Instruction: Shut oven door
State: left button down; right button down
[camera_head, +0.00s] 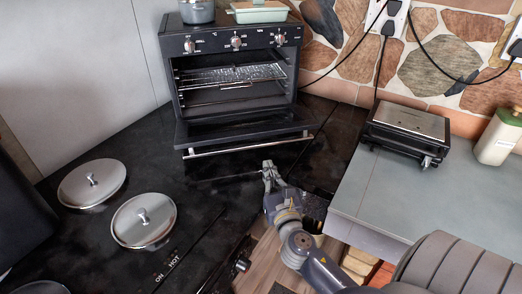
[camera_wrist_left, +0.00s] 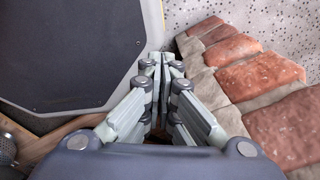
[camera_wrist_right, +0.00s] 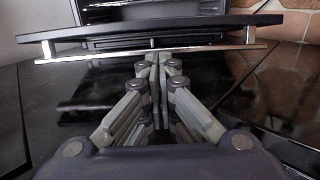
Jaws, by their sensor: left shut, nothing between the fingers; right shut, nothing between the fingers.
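The black countertop oven (camera_head: 234,62) stands at the back of the black counter, its front facing me. Its door (camera_head: 243,131) hangs folded down and open, so the wire rack inside shows. The silver handle bar (camera_head: 250,146) runs along the door's outer edge. My right gripper (camera_head: 268,165) is shut and empty, just in front of and below the handle, right of its middle. In the right wrist view the handle (camera_wrist_right: 110,54) lies just ahead of the closed fingertips (camera_wrist_right: 154,58). My left gripper (camera_wrist_left: 158,58) is shut and empty, seen only in its own wrist view, away from the oven.
Two round silver lids (camera_head: 92,183) (camera_head: 144,219) lie on the black counter at left. A toaster-like appliance (camera_head: 406,130) and a bottle (camera_head: 498,137) stand on the grey counter at right. A pot (camera_head: 197,11) and a green dish (camera_head: 259,11) sit on the oven.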

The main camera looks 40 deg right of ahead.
jog(key=shift+w+d+r, duration=0.15)
jog(key=shift+w+r, duration=0.05)
jog(key=shift+w, duration=0.2)
jog(key=p+x, duration=0.1)
jog(key=x, duration=0.7)
jog(key=shift+r, duration=0.15)
